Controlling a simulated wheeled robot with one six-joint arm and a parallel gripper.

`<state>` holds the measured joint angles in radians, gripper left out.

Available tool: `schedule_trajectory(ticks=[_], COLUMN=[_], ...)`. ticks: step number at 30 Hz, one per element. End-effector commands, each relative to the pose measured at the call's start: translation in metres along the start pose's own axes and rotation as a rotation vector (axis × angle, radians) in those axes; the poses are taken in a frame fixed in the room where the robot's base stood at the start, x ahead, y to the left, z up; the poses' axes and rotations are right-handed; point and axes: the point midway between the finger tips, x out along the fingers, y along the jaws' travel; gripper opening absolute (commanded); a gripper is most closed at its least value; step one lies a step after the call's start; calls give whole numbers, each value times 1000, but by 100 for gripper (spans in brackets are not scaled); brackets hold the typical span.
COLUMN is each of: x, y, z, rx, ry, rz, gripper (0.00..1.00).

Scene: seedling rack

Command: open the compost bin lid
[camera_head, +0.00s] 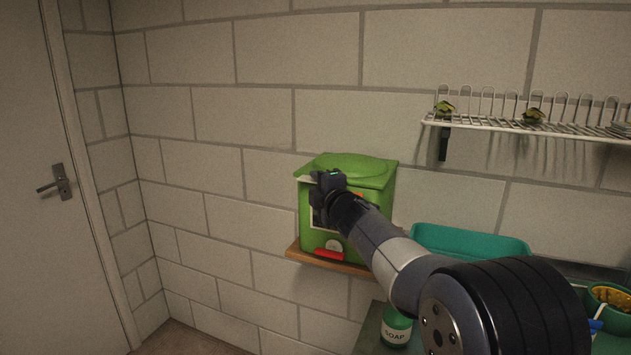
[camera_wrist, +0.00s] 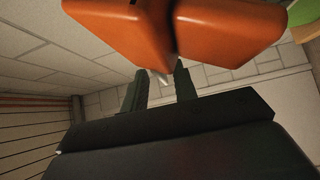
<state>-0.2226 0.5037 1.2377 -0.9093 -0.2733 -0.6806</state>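The green compost bin (camera_head: 375,215) stands on a small wooden shelf against the wall. Its green lid (camera_head: 345,167) looks closed. A pale tab (camera_head: 305,178) sticks out at the lid's front left edge. My gripper (camera_head: 322,186) is in front of the bin at the height of the lid's front edge, beside this tab, and hides part of the bin's front. In the wrist view my gripper's two dark fingers (camera_wrist: 163,88) are apart, with a small pale tip (camera_wrist: 161,77) between them. I cannot tell whether they touch it. A large orange shape (camera_wrist: 215,30) fills the top there.
The wooden shelf (camera_head: 350,265) carries the bin. A teal tray (camera_head: 470,241) and a green soap bottle (camera_head: 396,328) are to the right and below. A white wire rack (camera_head: 500,123) hangs higher on the right. The wall left of the bin is clear up to a door (camera_head: 45,250).

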Motion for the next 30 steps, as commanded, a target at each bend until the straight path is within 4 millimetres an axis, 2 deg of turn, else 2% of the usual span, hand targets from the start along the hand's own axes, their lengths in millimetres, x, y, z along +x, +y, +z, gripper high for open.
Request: schedule_trajectory(ticks=[5, 14, 24, 30], x=[11, 12, 12, 12], y=[0, 0, 0, 0], z=[0, 0, 0, 0], rx=[0, 0, 0, 1], ry=[1, 0, 0, 0], rz=[0, 0, 0, 0], gripper=[27, 27, 0, 0])
